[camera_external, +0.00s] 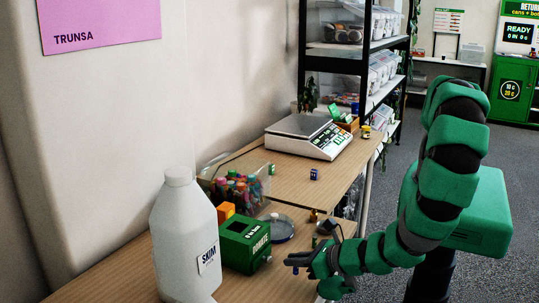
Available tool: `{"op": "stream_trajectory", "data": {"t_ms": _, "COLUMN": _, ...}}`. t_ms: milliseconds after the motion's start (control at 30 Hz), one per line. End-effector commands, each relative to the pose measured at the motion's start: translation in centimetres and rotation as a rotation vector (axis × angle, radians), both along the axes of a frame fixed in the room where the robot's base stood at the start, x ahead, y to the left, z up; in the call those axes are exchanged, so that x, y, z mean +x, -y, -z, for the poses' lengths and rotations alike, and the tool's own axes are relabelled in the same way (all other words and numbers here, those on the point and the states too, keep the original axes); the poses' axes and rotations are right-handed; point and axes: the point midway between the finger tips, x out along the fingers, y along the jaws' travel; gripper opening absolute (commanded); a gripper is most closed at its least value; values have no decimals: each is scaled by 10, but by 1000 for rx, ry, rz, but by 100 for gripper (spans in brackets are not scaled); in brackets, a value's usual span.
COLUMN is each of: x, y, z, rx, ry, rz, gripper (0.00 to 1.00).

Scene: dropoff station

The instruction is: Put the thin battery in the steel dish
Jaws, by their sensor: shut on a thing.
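My gripper (297,262) is low over the front table, just right of the green donation box. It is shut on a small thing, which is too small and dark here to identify. A round grey dish (283,230), which looks like the steel dish, sits on the table behind the green box and is partly hidden by it. My gripper is in front of the dish and apart from it. I cannot make out the thin battery for certain. Small items, one orange-brown (313,215), lie right of the dish.
A white SKIM jug (180,235) stands front left, beside the green DONATE box (243,246) and an orange block (226,211). A clear tub of colorful pieces (237,188) is behind. A scale (300,138) and blue die (314,174) are farther back. Bare wood surrounds the die.

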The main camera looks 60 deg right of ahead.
Motion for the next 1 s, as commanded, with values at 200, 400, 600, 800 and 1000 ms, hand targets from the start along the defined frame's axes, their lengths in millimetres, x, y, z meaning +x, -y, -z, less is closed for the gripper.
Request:
{"op": "stream_trajectory", "data": {"t_ms": 200, "x": -1, "y": 2, "z": 17, "rx": -5, "ry": -4, "rz": 3, "gripper": 0}}
{"op": "stream_trajectory", "data": {"t_ms": 400, "x": 0, "y": 0, "z": 34, "rx": -1, "ry": -1, "rz": 0, "gripper": 0}}
{"op": "stream_trajectory", "data": {"t_ms": 600, "x": 0, "y": 1, "z": 39, "rx": -1, "ry": -1, "rz": 2, "gripper": 0}}
{"op": "stream_trajectory", "data": {"t_ms": 800, "x": 0, "y": 1, "z": 39, "rx": 0, "ry": -1, "rz": 1, "gripper": 0}}
{"op": "stream_trajectory", "data": {"t_ms": 1000, "x": 0, "y": 1, "z": 42, "rx": -1, "ry": -1, "rz": 1, "gripper": 33}}
